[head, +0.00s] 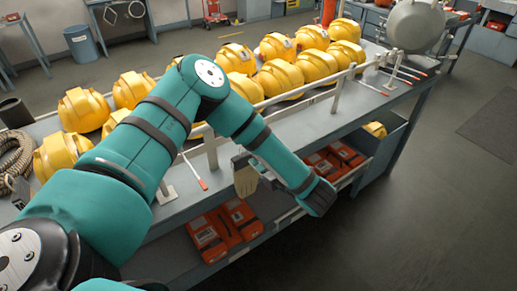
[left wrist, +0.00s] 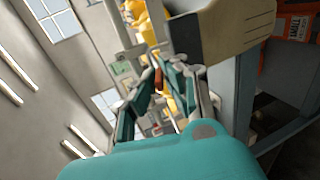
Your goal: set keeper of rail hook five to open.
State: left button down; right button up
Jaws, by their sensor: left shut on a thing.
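My left gripper (left wrist: 160,84) is shut on a small orange-red piece (left wrist: 158,78), which looks like a hook's keeper. Its teal fingers close around it from both sides, hiding most of it, so I cannot tell its angle. In the head view my teal forearm hides most of this gripper, at the front edge of the bench. The white rail (head: 272,101) runs along the bench top, with hooks and red-tipped pins (head: 203,184) along it. I cannot read any hook number. A beige block (head: 246,180) hangs beside my wrist and looms close in the wrist view (left wrist: 215,35). My right gripper is not in view.
Several yellow helmets (head: 280,76) stand in rows on the grey bench (head: 345,101) behind the rail. Orange cases (head: 208,240) lie on the shelf below. A grey pan-like vessel (head: 415,27) stands at the far right end. The floor at the right is clear.

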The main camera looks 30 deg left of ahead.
pick_arm(q)
jog(key=shift+d+f+t+y, duration=0.1)
jog(key=shift+f+t+y, duration=0.1)
jog(key=shift+y, duration=0.35)
jog(key=shift+f+t+y, duration=0.1)
jog(key=shift+t+y, duration=0.1)
jog(key=shift+y, duration=0.35)
jog(key=shift+f, duration=0.1)
jog(key=c, duration=1.5)
grip_release()
jog(key=shift+o, duration=0.2)
